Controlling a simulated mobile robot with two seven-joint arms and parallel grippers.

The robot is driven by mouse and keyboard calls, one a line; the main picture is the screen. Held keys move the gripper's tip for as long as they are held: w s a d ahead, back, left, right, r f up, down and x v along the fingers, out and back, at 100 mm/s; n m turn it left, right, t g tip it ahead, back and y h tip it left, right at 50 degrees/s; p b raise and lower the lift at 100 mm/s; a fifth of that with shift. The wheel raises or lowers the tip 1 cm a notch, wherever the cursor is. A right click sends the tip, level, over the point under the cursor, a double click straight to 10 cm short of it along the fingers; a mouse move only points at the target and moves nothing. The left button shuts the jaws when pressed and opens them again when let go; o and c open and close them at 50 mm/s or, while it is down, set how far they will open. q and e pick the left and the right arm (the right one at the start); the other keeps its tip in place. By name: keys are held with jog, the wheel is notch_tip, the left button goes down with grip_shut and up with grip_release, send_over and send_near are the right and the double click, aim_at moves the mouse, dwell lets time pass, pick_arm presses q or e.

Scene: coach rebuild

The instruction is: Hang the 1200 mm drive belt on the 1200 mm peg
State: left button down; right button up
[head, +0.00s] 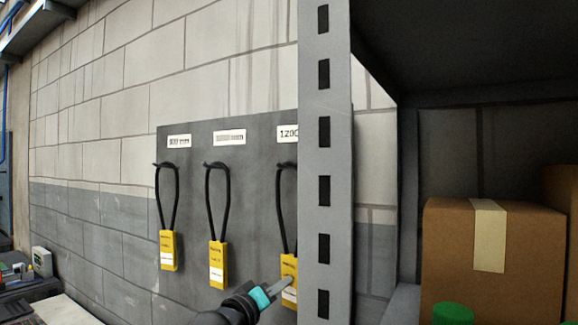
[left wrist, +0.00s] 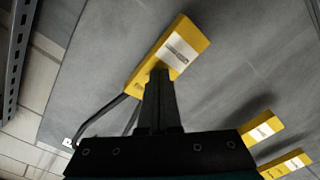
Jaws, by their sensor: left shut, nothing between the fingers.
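A black belt loop (head: 280,205) with a yellow tag (head: 289,268) hangs under the label starting "1200" (head: 287,132) on a grey board. The grey post hides its right side and part of the label. My left gripper (head: 283,285) is shut and empty, its tips right at the lower part of this tag. Black belt strands (left wrist: 120,108) run from the tag beside the fingers. My right gripper is not in view.
Two more tagged black belts, left (head: 167,200) and middle (head: 217,205), hang on the grey board (head: 190,215). A perforated shelf post (head: 324,160) stands close at the right. Behind it a shelf holds a cardboard box (head: 450,250) and a green item (head: 453,314).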

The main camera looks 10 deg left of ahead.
pick_arm(q)
jog(key=shift+s+a+p, duration=0.1)
jog(key=shift+s+p, duration=0.25)
jog(key=shift+s, duration=0.05)
dwell(1.1)
jog(key=p+v, duration=0.5)
jog(key=v, duration=0.4)
jog(key=shift+p, duration=0.35)
dwell(0.4)
